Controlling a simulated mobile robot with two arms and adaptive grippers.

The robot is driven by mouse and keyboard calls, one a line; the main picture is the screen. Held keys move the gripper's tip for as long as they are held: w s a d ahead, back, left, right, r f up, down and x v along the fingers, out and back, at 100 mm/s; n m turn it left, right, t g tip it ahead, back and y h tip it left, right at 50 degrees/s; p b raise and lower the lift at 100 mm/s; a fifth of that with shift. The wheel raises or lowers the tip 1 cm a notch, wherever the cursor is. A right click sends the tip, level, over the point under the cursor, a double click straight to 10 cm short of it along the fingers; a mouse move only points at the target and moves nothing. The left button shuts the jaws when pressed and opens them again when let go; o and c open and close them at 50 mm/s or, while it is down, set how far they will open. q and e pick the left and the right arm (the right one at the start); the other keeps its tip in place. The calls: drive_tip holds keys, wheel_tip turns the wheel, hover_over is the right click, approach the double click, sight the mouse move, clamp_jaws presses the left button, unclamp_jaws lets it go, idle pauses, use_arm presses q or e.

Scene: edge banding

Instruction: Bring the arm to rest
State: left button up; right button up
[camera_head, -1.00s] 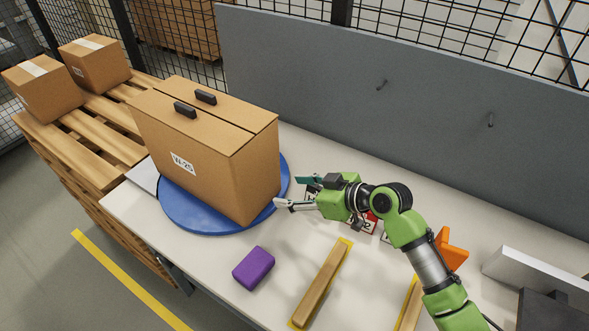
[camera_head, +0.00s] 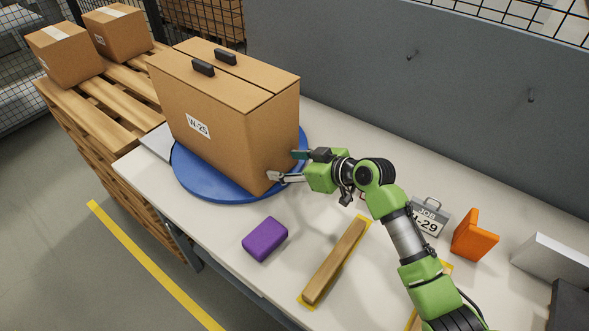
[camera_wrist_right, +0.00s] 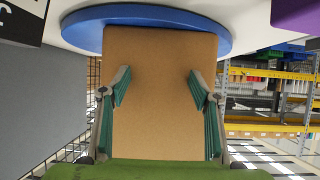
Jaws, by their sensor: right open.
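My right gripper (camera_head: 284,166) is open at the right side of a large cardboard box (camera_head: 222,128) labelled W-25. In the right wrist view the open fingers of my right gripper (camera_wrist_right: 159,86) stand left and right in front of the box's plain side (camera_wrist_right: 160,125); I cannot tell whether they touch it. The box stands upright on a blue round turntable (camera_head: 205,188) on the white table (camera_head: 225,225). The turntable also shows in the right wrist view (camera_wrist_right: 85,25). My left gripper is not in view.
A purple block (camera_head: 265,239) and a wooden strip (camera_head: 334,262) on a yellow-marked spot lie in front. A W-29 plate (camera_head: 428,219) and an orange object (camera_head: 475,236) are to the right. A grey panel (camera_head: 400,90) stands behind. Boxes on pallets are at left.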

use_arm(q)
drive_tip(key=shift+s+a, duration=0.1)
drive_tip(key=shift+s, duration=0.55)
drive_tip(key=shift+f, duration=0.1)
use_arm(e)
drive_tip(key=shift+a, duration=0.1)
drive_tip(key=shift+w+a, duration=0.25)
drive_tip(key=shift+a, duration=0.05)
drive_tip(key=w+a+b, duration=0.5)
drive_tip(key=w+a, duration=0.1)
drive_tip(key=a, duration=0.1)
drive_tip(key=w+a+b, duration=0.3)
drive_tip(key=a, duration=0.1)
drive_tip(key=shift+a+b, duration=0.2)
drive_tip(key=shift+b, duration=0.15)
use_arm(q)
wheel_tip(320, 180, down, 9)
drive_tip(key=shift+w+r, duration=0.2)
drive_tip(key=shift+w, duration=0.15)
